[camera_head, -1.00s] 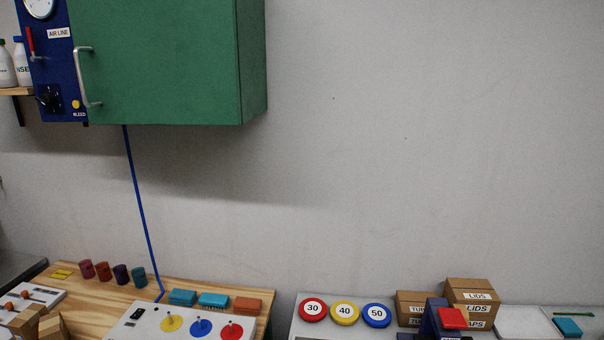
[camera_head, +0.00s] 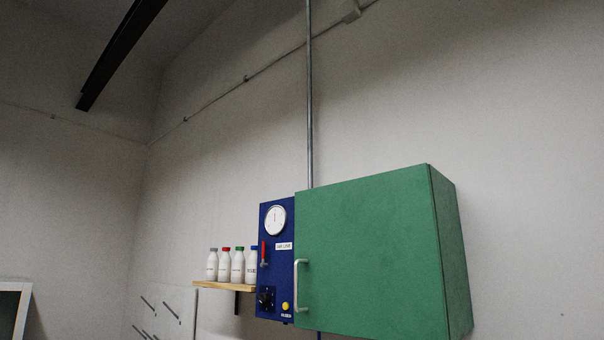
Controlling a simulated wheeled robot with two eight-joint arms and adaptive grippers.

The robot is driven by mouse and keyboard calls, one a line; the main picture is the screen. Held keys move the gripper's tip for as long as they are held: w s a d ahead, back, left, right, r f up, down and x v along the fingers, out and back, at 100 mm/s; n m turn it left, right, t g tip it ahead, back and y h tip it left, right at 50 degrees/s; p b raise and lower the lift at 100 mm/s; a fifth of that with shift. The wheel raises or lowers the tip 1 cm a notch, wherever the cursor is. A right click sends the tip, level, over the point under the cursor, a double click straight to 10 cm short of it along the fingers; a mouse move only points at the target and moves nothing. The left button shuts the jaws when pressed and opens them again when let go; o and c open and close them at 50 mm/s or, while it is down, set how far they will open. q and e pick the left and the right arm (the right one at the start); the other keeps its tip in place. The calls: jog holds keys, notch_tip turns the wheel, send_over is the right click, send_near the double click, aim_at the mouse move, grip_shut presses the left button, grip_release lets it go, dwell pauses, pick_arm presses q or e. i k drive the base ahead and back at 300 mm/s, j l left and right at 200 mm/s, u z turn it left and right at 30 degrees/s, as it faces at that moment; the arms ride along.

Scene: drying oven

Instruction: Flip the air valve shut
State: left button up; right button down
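The air valve is a red lever (camera_head: 263,252) on the blue panel (camera_head: 270,290) at the left of the green cabinet. The lever stands upright, beside a white label that is too small to read clearly now. A round white gauge (camera_head: 275,220) sits above it. A black knob (camera_head: 265,299) and a yellow button (camera_head: 285,305) are below it. Neither of my grippers is in view.
The green cabinet (camera_head: 370,255) with a pale vertical handle (camera_head: 299,285) hangs on the wall. A wooden shelf (camera_head: 222,286) with several white bottles (camera_head: 237,267) juts out left of the panel. A grey pipe (camera_head: 309,100) runs up the wall above.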

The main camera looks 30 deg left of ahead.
aim_at(263, 254)
jog(key=i+j, duration=0.1)
jog(key=j, duration=0.3)
jog(key=j+u, duration=0.15)
jog(key=j, duration=0.25)
jog(key=i+j, duration=0.15)
jog(key=j, duration=0.25)
jog(key=i+j+u, duration=0.15)
jog(key=j, duration=0.25)
jog(key=i+j, duration=0.1)
jog(key=j, duration=0.25)
jog(key=i+j+u, duration=0.1)
jog(key=j, duration=0.3)
jog(key=i+j+u, duration=0.1)
jog(key=j, duration=0.25)
jog(key=i, duration=0.05)
